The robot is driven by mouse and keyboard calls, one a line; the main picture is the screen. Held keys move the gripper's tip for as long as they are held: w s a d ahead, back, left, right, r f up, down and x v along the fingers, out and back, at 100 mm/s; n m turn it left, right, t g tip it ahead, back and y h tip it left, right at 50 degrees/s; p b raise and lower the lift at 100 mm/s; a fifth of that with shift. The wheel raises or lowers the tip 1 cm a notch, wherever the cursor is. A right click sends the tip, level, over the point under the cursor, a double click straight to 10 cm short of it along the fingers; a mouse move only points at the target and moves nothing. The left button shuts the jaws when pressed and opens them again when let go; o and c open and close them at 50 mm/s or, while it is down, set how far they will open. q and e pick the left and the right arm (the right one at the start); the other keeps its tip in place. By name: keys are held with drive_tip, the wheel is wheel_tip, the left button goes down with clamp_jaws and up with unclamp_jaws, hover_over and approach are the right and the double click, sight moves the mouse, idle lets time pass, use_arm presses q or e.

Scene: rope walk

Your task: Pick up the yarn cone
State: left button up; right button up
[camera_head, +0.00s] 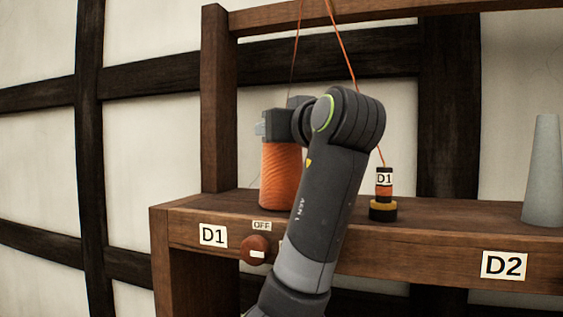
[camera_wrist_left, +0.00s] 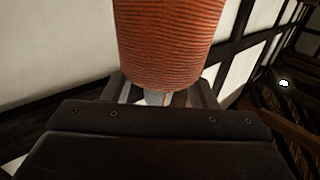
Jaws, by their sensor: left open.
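The orange yarn cone (camera_head: 281,175) stands upright on the wooden shelf at the D1 place, left of my arm in the head view. Its ribbed orange side also fills the top middle of the left wrist view (camera_wrist_left: 168,40). My left gripper (camera_head: 279,117) is at the cone's upper end, with its jaws open. The cone's top is hidden behind the gripper and wrist in the head view. I cannot tell whether the fingers touch it. My right gripper is not in view.
A small spool labelled D1 (camera_head: 383,195) stands right of my arm, with an orange thread (camera_head: 343,50) running up from it. A grey cone (camera_head: 544,172) stands at the far right above the D2 label. A round knob (camera_head: 256,249) marked OFF is on the shelf front (camera_head: 420,255).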

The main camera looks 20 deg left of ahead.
use_arm(q)
drive_tip(key=shift+d, duration=0.1)
drive_tip(key=shift+c, duration=1)
clamp_jaws()
drive_tip(key=shift+r, duration=0.1)
